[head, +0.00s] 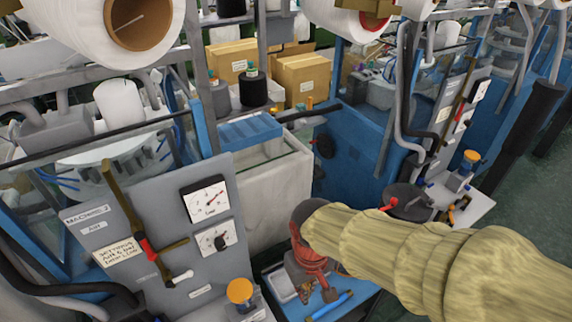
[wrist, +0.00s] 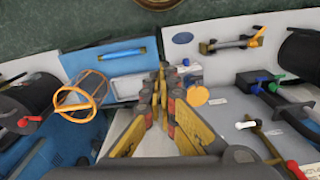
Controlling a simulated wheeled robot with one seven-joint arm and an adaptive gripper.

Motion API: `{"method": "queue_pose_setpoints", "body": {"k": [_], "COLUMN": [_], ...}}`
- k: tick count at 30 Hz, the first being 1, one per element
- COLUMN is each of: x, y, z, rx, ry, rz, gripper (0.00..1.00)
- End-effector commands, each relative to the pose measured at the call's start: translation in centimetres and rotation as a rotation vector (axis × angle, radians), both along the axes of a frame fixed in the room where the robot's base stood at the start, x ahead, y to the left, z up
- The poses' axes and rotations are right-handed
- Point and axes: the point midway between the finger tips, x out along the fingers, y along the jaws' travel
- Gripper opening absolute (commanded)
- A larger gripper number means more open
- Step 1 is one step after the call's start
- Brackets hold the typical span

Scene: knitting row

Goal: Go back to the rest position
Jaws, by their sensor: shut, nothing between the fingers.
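My gripper (wrist: 162,74) shows in the wrist view with its yellow-sided fingers brought together at the tips and nothing between them. In the head view my arm, in a pale yellow sleeve, reaches in from the right, and its end hangs over a small blue tray (head: 365,306). The fingertips are hard to make out there. A blue bar (head: 333,305) lies on the tray. It also shows in the wrist view (wrist: 122,53), beyond and left of the fingers.
A grey panel (head: 150,235) with dials and levers stands left of my gripper. An orange knob (head: 240,291) is close by and shows in the wrist view (wrist: 198,96). An orange wire-like ring (wrist: 80,95) is left of the fingers. Blue machines (head: 350,160) stand behind.

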Motion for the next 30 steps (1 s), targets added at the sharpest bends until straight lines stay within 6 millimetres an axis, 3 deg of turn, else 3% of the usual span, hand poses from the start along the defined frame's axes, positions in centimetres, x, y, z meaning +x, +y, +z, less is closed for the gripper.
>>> {"method": "queue_pose_setpoints", "body": {"k": [1, 6, 15, 21, 30], "x": [-0.4, -2.1, -4.1, -4.2, -4.2], "y": [-1.7, -6.6, -13.0, -14.5, -14.6], "z": [-0.2, 0.7, 1.9, 1.9, 2.0], "rx": [0.017, 0.058, 0.102, 0.098, 0.096], "ry": [-0.04, -0.166, -0.423, -0.461, -0.46], "rz": [-0.038, -0.157, -0.363, -0.418, -0.42], "gripper": [0.0, 0.0, 0.0, 0.0, 0.0]}}
